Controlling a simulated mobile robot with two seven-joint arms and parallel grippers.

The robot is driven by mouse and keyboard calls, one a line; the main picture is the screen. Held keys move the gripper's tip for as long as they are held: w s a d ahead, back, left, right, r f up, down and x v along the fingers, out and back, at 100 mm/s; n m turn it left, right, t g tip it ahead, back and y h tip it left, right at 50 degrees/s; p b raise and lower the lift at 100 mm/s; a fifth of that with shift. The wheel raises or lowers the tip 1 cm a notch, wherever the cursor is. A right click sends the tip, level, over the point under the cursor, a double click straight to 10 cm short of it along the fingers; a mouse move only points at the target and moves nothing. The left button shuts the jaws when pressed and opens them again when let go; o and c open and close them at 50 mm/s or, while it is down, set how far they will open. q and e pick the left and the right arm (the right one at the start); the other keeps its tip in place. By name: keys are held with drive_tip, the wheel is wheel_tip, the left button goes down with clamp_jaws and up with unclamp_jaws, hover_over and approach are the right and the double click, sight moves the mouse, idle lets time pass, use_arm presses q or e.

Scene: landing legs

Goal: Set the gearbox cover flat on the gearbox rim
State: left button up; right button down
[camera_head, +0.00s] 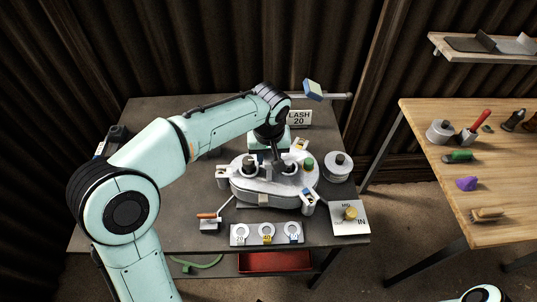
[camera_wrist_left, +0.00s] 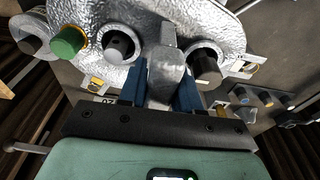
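The gearbox cover (camera_head: 268,181) is a grey metal plate on or just above the gearbox (camera_head: 264,199) on the dark table. In the left wrist view the cover (camera_wrist_left: 88,18) has a rough silvery top, two round holes with dark shaft ends in them, and an upright grey handle (camera_wrist_left: 166,75). My left gripper (camera_head: 273,156) reaches down over the cover's middle. In the wrist view its blue fingers (camera_wrist_left: 161,92) stand on both sides of the handle and appear closed on it. I cannot tell whether the cover touches the rim all round. My right gripper is out of view.
A green cap (camera_wrist_left: 69,42) stands beside one hole. A round grey part (camera_head: 337,167) sits right of the gearbox. A tray of rings (camera_head: 267,234), an orange-handled tool (camera_head: 209,220) and a plate with a brass knob (camera_head: 349,217) lie in front. A wooden bench (camera_head: 447,190) stands right.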

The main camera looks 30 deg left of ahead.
use_arm(q)
drive_tip(key=o, duration=0.4)
drive_tip(key=r, duration=0.4)
drive_tip(key=s+r+p, duration=0.1)
drive_tip(key=r, duration=0.4)
drive_tip(key=d+r+p, duration=0.1)
drive_tip(key=r, duration=0.3)
drive_tip(key=shift+s+r, duration=0.2)
drive_tip(key=shift+s, duration=0.15)
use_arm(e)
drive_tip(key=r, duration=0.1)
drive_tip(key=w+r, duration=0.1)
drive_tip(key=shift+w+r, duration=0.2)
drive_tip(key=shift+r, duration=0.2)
